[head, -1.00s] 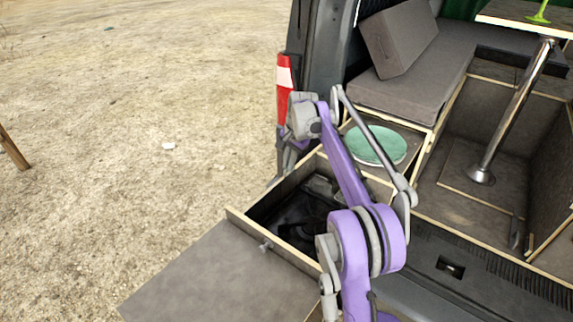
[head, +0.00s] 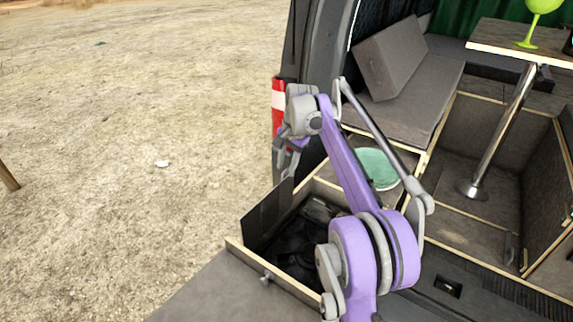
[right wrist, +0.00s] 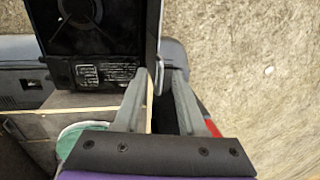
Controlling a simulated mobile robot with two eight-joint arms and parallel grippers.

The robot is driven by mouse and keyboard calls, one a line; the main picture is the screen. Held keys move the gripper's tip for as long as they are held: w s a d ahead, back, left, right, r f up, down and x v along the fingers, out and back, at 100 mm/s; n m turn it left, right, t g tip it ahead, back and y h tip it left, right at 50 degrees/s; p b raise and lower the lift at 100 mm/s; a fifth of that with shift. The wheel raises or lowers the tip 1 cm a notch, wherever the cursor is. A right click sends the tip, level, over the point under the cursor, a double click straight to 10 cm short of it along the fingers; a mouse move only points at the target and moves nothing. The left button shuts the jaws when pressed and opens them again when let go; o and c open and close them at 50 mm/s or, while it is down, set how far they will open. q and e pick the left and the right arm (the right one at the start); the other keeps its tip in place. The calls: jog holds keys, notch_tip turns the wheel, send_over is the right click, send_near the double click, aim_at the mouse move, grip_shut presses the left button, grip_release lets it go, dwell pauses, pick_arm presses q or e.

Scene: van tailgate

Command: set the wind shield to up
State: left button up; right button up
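The wind shield (head: 266,213) is a thin dark panel standing up along the left side of the stove drawer in the head view. In the right wrist view the wind shield (right wrist: 153,40) is seen nearly edge-on beside the black stove (right wrist: 100,30). My right gripper (right wrist: 160,76) has its two fingers apart, with the panel's edge showing between them, closer to the left finger; I cannot tell if they touch. In the head view my right gripper (head: 288,165) is above the far end of the panel, partly hidden by its own wrist. My left gripper is out of view.
The open drawer (head: 236,246) holds the dark stove. A green round plate-like thing (head: 377,168) lies behind it, inside the van. A table (head: 495,38) on a metal leg carries a green glass (head: 528,42). Open sandy ground lies to the left.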

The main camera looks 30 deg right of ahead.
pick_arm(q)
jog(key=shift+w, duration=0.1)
pick_arm(e)
jog(key=shift+w, duration=0.1)
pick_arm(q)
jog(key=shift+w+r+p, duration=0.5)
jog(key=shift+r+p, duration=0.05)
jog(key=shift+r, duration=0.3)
pick_arm(e)
notch_tip(320, 180, up, 11)
jog(key=s, duration=0.2)
jog(key=shift+d+f, duration=0.15)
jog(key=shift+d, duration=0.25)
jog(key=shift+s, duration=0.1)
